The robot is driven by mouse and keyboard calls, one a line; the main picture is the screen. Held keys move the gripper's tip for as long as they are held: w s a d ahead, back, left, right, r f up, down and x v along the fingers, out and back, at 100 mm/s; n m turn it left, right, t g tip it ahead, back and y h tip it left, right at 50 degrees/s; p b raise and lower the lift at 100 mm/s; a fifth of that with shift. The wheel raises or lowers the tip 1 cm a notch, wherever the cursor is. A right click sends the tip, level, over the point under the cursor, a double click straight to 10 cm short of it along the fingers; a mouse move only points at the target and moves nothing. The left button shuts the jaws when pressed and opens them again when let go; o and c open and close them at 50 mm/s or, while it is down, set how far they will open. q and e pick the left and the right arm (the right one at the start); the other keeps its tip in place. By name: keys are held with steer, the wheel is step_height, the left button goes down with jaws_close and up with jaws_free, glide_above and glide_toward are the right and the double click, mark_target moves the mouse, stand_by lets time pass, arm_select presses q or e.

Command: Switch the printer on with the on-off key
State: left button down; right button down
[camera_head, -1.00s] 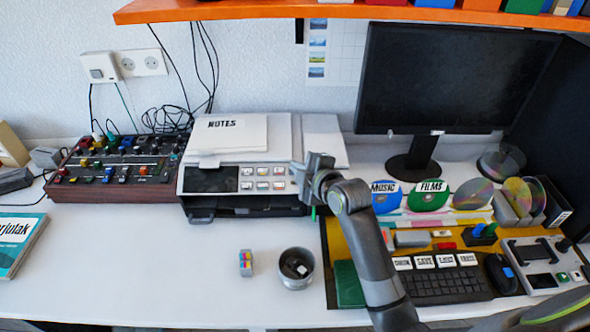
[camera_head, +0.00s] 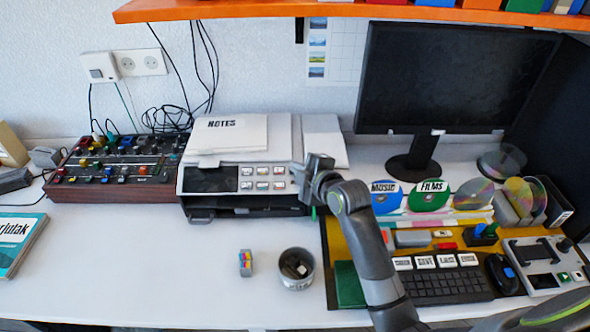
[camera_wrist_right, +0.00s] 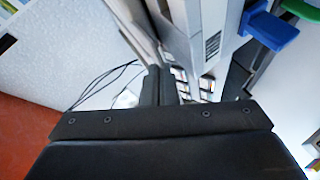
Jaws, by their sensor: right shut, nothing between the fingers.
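The printer (camera_head: 292,133) stands on the desk against the wall, with white notes lying on its top. Its front panel has a dark display (camera_head: 210,180) and two rows of small white keys (camera_head: 262,178) with coloured marks. I cannot read which one is the on-off key. My right gripper (camera_head: 300,176) is shut and empty at the right end of this panel, hiding part of it. I cannot tell whether it touches a key. In the right wrist view the dark fingers (camera_wrist_right: 156,86) point at the panel, with keys (camera_wrist_right: 181,85) beside them. My left gripper is not in view.
A mixer board (camera_head: 115,172) stands left of the printer. A metal cup (camera_head: 297,282) and a small coloured block (camera_head: 246,263) are in front. The monitor (camera_head: 450,80), keyboard (camera_head: 440,285) and disc racks are to the right. An orange shelf (camera_head: 230,10) hangs above.

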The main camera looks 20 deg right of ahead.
steer(key=shift+w+f, duration=0.2)
steer(key=shift+f, duration=0.2)
steer(key=shift+r, duration=0.1)
stand_by(0.4)
steer(key=shift+s+a+r+p, duration=0.1)
steer(key=shift+s+r+p, duration=0.35)
steer(key=shift+r+p, duration=0.3)
steer(key=shift+s+r+p, duration=0.15)
steer(key=shift+r+p, duration=0.35)
steer(key=shift+p, duration=0.05)
steer(key=r+p, duration=0.1)
steer(key=s+r+p, duration=0.1)
steer(key=r+p, duration=0.1)
steer(key=s+r+p, duration=0.1)
steer(key=shift+s+a+r+p, duration=0.15)
steer(key=shift+s+a+p, duration=0.15)
steer(key=shift+a, duration=0.1)
steer(key=shift+w, duration=0.1)
